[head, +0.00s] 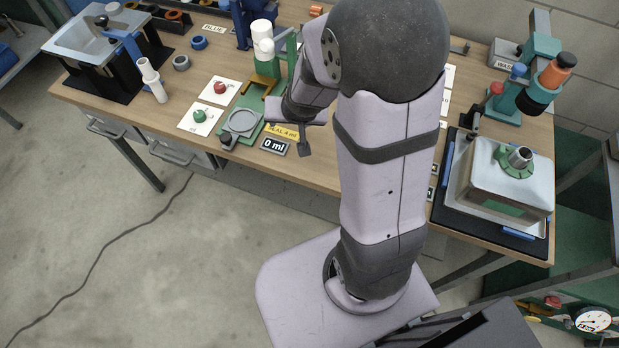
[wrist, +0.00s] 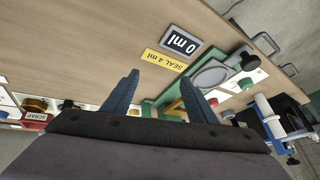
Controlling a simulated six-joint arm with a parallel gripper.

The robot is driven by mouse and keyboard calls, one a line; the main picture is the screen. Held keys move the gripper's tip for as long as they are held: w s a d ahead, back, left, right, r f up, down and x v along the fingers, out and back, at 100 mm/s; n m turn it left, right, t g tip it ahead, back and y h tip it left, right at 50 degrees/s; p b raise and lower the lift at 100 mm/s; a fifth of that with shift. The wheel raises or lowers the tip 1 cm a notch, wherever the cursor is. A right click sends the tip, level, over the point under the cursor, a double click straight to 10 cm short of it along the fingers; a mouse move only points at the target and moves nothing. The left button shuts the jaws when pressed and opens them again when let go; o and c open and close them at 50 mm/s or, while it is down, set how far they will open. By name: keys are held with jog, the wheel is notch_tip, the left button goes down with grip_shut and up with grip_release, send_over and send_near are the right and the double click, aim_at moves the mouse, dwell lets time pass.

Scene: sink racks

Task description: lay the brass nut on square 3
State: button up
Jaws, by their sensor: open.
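My gripper (wrist: 160,80) is open and empty, its two dark blue fingers apart above bare wood in the wrist view. In the head view my gripper (head: 304,146) hangs over the bench's front edge, right of the 0 ml label. I cannot make out the brass nut for certain in either view. Small yellowish pieces, one beside a SCRAP label (wrist: 36,117), show at the left of the wrist view, too small to identify. No number 3 is readable. White cards (head: 447,76) show partly beside my arm, which hides much of the bench's middle.
A green stand with a round grey plate (head: 243,121) is left of my gripper, near a yellow SEAL 4 ml label (head: 283,131). Two white cards (head: 199,116) hold red and green knobs. A tray (head: 500,185) with a metal box stands at right. Bare wood (head: 325,165) lies along the front.

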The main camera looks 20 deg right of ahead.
jog(key=s+a+n+g, duration=0.1)
jog(key=s, duration=0.1)
jog(key=s+a+n+g, duration=0.1)
jog(key=s, duration=0.2)
jog(key=s+a+r+y, duration=0.1)
jog(key=s, duration=0.2)
jog(key=shift+s+a+n+g, duration=0.25)
jog(key=shift+a+n+g, duration=0.15)
jog(key=s+r+n+g, duration=0.1)
jog(key=s+n+g, duration=0.1)
jog(key=s, duration=0.8)
jog(key=shift+d+g+h, duration=0.3)
jog(key=shift+d+g, duration=0.1)
jog(key=shift+g, duration=0.2)
jog(key=shift+w+r+p, duration=0.1)
jog(key=shift+r+p, duration=0.55)
jog(key=shift+p, duration=0.05)
